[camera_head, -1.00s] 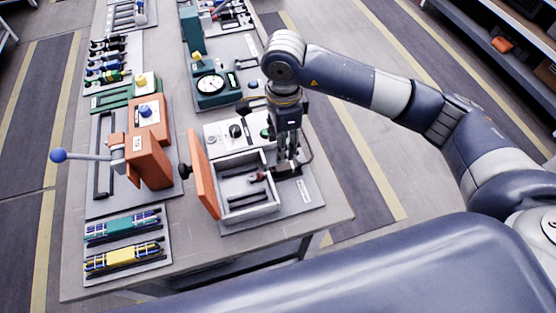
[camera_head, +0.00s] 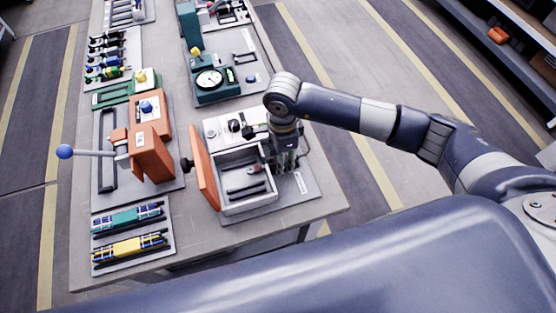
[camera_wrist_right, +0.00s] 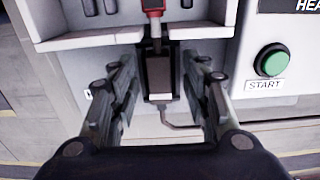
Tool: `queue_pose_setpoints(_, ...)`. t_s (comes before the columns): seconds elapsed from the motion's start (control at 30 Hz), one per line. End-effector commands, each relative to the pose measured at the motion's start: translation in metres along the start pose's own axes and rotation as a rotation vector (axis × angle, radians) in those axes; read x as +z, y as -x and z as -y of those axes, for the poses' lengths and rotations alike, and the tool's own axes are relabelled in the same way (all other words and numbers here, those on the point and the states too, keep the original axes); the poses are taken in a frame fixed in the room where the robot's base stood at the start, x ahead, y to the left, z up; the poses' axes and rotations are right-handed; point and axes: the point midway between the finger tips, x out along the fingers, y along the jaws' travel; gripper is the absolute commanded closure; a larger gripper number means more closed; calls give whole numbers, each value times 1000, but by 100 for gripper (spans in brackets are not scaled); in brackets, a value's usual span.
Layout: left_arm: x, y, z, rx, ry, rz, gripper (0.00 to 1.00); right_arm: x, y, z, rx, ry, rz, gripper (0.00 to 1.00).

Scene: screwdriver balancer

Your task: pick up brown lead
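A red-brown handle-like end (camera_wrist_right: 153,6) with a dark stem points down at the top of the right wrist view; it looks like part of the lead. Below it a dark upright block (camera_wrist_right: 160,74) with a brownish face is set in the grey housing, and a thin cable (camera_wrist_right: 185,126) leaves its lower end. A small reddish piece (camera_head: 255,169) also shows at the open box in the head view. My right gripper (camera_wrist_right: 158,82) is open, with its fingers apart on either side of the block, and nothing is clearly gripped. In the head view my right gripper (camera_head: 285,160) hangs at the box's right edge.
The open grey box (camera_head: 250,208) holds dark bars, with its orange lid (camera_head: 204,172) raised at left. A green START button (camera_wrist_right: 271,60) is right of the fingers. An orange lever unit (camera_head: 152,150) and a green dial gauge (camera_head: 210,82) stand on the bench.

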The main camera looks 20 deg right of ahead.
Motion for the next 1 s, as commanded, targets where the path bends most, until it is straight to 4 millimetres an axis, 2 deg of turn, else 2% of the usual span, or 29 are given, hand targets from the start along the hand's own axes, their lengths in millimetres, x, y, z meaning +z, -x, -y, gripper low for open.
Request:
queue_pose_setpoints(0.03,3,0,0,1,0,5,53,0,0,0,0,0,0,68)
queue_pose_setpoints(0.17,8,0,-1,2,0,13,53,0,0,0,0,0,0,98)
queue_pose_setpoints(0.2,10,0,-2,2,0,15,53,0,0,0,0,0,0,100)
queue_pose_setpoints(0.57,11,-1,-2,2,-1,17,53,0,4,1,-2,-1,0,100)
queue_pose_setpoints(0.67,12,-5,-2,2,-1,17,53,0,15,2,-5,0,0,100)
queue_pose_setpoints(1.0,11,-21,-2,2,-1,13,53,0,80,1,-5,1,-1,100)
